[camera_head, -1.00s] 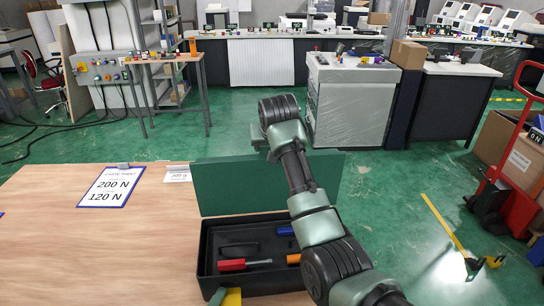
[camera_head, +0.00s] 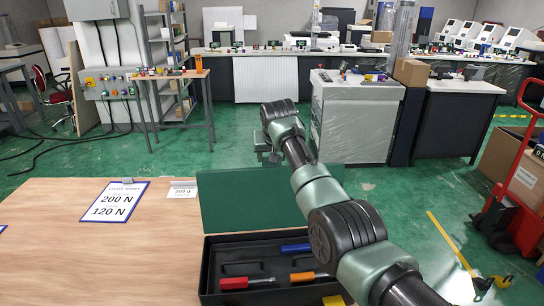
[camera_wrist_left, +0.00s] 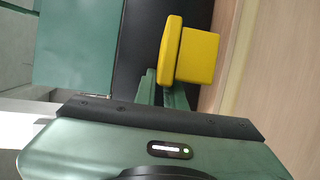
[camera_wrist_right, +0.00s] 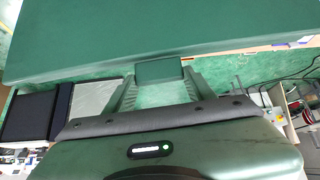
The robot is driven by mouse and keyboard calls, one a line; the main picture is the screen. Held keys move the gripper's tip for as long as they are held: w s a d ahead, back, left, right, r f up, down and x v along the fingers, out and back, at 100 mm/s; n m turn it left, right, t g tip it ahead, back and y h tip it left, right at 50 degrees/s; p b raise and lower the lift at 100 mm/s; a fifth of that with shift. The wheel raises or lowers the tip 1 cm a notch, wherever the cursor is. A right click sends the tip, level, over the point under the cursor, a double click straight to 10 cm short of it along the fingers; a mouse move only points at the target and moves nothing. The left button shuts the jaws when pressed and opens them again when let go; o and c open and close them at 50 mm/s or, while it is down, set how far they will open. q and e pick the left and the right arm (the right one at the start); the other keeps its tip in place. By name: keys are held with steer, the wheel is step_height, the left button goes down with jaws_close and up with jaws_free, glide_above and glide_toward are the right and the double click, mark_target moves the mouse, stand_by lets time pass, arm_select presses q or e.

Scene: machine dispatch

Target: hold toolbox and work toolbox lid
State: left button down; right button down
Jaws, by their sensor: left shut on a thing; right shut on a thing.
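The toolbox has a black body (camera_head: 206,262) on the table and a green lid (camera_head: 235,200) standing open at its back. My right arm reaches across it, and my right gripper (camera_head: 268,150) is at the lid's top edge. In the right wrist view, the right gripper (camera_wrist_right: 158,85) is shut on a small green tab of the lid (camera_wrist_right: 160,38). The left arm is outside the head view. A yellow piece (camera_head: 333,300) shows at the box's front right.
A red-handled tool (camera_head: 235,283), an orange-handled tool (camera_head: 302,276) and a blue one (camera_head: 295,248) lie in the box. A force sign (camera_head: 115,200) and a small card (camera_head: 183,190) lie on the wooden table (camera_head: 90,260). A red hand truck (camera_head: 510,190) stands right.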

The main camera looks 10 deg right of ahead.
steer(key=shift+w+d+r, duration=0.15)
steer(key=shift+r, duration=0.15)
steer(key=c, duration=0.9)
jaws_free()
steer(key=shift+c, duration=0.2)
steer(key=o, duration=0.4)
steer(key=shift+f, duration=0.15)
steer(key=v, duration=1.2)
